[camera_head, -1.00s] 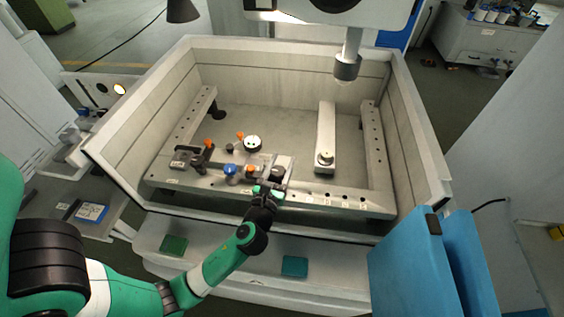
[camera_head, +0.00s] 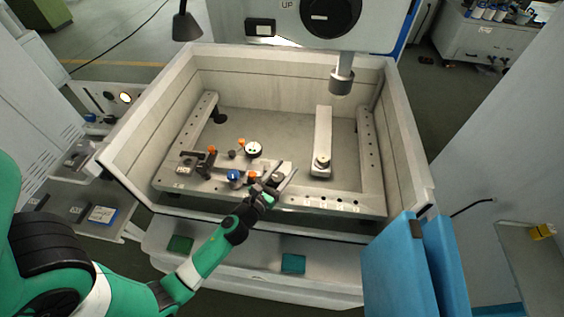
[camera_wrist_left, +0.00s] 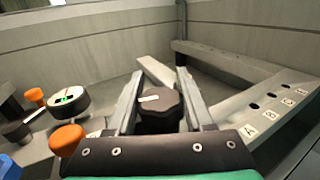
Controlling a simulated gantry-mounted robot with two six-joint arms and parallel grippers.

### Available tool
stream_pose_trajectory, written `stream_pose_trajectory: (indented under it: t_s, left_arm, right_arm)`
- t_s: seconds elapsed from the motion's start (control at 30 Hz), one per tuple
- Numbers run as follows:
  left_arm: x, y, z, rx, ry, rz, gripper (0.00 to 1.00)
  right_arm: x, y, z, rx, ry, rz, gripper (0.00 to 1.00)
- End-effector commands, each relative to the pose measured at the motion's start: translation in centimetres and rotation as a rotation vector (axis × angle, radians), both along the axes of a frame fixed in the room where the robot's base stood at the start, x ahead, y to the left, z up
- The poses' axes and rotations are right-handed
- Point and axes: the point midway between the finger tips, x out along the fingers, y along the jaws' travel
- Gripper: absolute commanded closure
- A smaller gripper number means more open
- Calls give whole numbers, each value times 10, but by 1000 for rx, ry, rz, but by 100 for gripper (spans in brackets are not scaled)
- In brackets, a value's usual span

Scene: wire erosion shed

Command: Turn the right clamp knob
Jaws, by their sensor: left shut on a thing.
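The right clamp knob (camera_head: 278,178) is dark, at the right end of the fixture on the front rail. In the left wrist view the knob (camera_wrist_left: 160,114) is many-sided with a white mark on top, standing between the two fingers. My left gripper (camera_head: 284,174) reaches over the tank's front wall and is shut on this knob; its fingers (camera_wrist_left: 158,92) also show in the wrist view, one on each side. The fingers hide part of the knob in the head view. My right gripper is in neither view.
Beside the knob are orange knobs (camera_wrist_left: 66,139), a blue knob (camera_head: 233,176) and a round white dial (camera_head: 254,149). The front rail (camera_head: 340,202) has lettered holes. A machine head nozzle (camera_head: 341,82) hangs over the tank. Blue panels (camera_head: 393,270) stand at right front.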

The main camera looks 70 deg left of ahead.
Motion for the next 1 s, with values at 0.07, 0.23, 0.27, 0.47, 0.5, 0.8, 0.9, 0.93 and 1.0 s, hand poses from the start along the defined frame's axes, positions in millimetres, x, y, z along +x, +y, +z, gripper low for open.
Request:
stream_pose_trajectory:
  t_s: [0.07, 0.23, 0.27, 0.47, 0.5, 0.8, 0.9, 0.93, 1.0]
  left_arm:
    - [-1, 2, 6, -3, 4, -44, 100]
    - [1, -2, 3, -2, 1, -144, 100]
    - [2, -3, 3, -1, 1, -159, 100]
    - [2, -6, 1, -1, 0, -225, 100]
    - [2, -6, 1, -2, -1, -232, 100]
    - [3, -7, -1, -4, -1, -246, 100]
    - [3, -7, -1, -5, -1, -246, 100]
    - [2, -8, -1, -5, -1, -246, 100]
    - [2, -8, -1, -4, -1, -246, 37]
  right_arm:
    - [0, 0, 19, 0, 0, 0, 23]
    - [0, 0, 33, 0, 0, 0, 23]
    - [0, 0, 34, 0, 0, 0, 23]
    - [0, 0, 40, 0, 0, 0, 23]
    - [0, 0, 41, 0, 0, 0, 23]
    - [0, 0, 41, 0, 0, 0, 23]
    - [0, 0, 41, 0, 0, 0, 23]
    - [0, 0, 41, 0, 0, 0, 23]
    - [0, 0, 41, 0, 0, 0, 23]
